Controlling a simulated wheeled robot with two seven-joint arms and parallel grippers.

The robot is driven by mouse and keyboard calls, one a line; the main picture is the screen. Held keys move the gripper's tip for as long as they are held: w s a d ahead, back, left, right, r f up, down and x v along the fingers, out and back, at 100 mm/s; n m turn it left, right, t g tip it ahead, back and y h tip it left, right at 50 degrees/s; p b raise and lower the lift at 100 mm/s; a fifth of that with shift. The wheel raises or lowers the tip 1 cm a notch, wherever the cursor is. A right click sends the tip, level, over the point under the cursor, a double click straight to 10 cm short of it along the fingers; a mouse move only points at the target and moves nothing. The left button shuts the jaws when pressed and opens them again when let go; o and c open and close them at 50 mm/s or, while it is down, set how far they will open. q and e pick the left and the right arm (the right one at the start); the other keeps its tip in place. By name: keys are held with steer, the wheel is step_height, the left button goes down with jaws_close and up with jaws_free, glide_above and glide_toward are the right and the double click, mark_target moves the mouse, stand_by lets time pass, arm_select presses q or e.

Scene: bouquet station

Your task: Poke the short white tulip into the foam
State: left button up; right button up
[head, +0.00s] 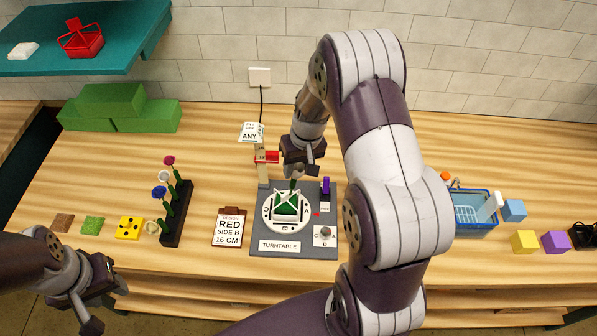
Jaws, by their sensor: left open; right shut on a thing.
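The green foam (287,208) sits on the round white turntable (287,227), with pale strips crossing over its top. My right gripper (296,172) is just above the foam, pointing down, and is shut on a thin green stem (292,186). The stem's lower end is at the foam's top; I cannot tell whether it is in the foam or only above it. No white tulip head shows clearly; the gripper hides the upper part of the flower. My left gripper (110,283) is open and empty at the lower left, away from the foam.
A black rack (177,215) with red and blue flowers stands left of a clipboard (229,227) reading RED SIDE B 16 CM. A post with a red slider (268,157) stands close behind the turntable. A blue basket (473,213) and coloured cubes are at right.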

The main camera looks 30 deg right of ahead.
steer(key=shift+s+d+f+b, duration=0.1)
steer(key=shift+d+f+b, duration=0.05)
steer(key=shift+f+b, duration=0.35)
steer(key=shift+d+f+b, duration=0.15)
steer(key=shift+f+b, duration=0.1)
steer(key=shift+f, duration=0.3)
steer(key=shift+s+d, duration=0.15)
steer(key=shift+d, duration=0.25)
steer(key=shift+a+f, duration=0.2)
steer(key=shift+a, duration=0.2)
arm_select(q)
steer(key=shift+s+d+f, duration=0.2)
steer(key=shift+d+f, duration=0.5)
steer(key=shift+f, duration=0.05)
arm_select(e)
steer(key=shift+d, duration=0.15)
arm_select(q)
steer(key=shift+f+b, duration=0.2)
steer(key=shift+b, duration=0.15)
arm_select(e)
steer(key=shift+f, duration=0.2)
